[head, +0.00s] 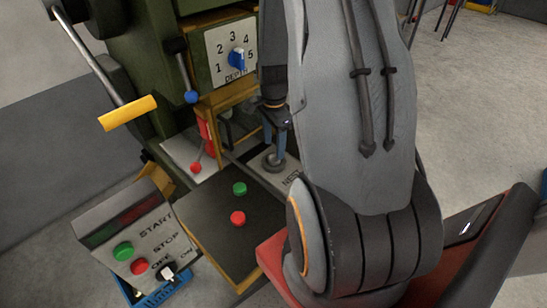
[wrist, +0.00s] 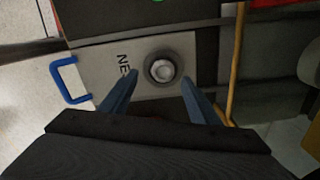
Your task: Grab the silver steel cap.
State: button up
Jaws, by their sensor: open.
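The silver steel cap (wrist: 162,70) sits in a dark round seat on a light plate (wrist: 105,62) with partly visible lettering, "NE" in the wrist view. In the head view the cap (head: 273,160) shows small below my gripper and is partly hidden by it. My gripper (wrist: 160,88) is open. Its two blue fingers stand to either side of the cap in the wrist view, with nothing between them that they touch. In the head view my gripper (head: 276,150) points down at the plate, close to the cap. I cannot tell the exact height gap.
A green machine with a depth dial (head: 236,58) stands behind. A yellow-handled lever (head: 127,113) sticks out left. A dark table (head: 215,225) bears green and red buttons. A START/STOP panel (head: 138,240) is front left. A blue handle (wrist: 72,82) lies left of the plate.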

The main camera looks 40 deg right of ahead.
aim_at(274, 157)
jog(key=shift+w+d+f+p, duration=0.15)
jog(key=shift+f+p, duration=0.45)
jog(key=shift+f, duration=0.85)
jog(key=shift+w+d+f+p, duration=0.15)
jog(key=shift+f+p, duration=0.4)
jog(key=shift+f, duration=0.9)
jog(key=shift+a, duration=0.1)
jog(key=c, duration=1.1)
jog(key=shift+c, duration=0.2)
jog(key=shift+r, duration=0.15)
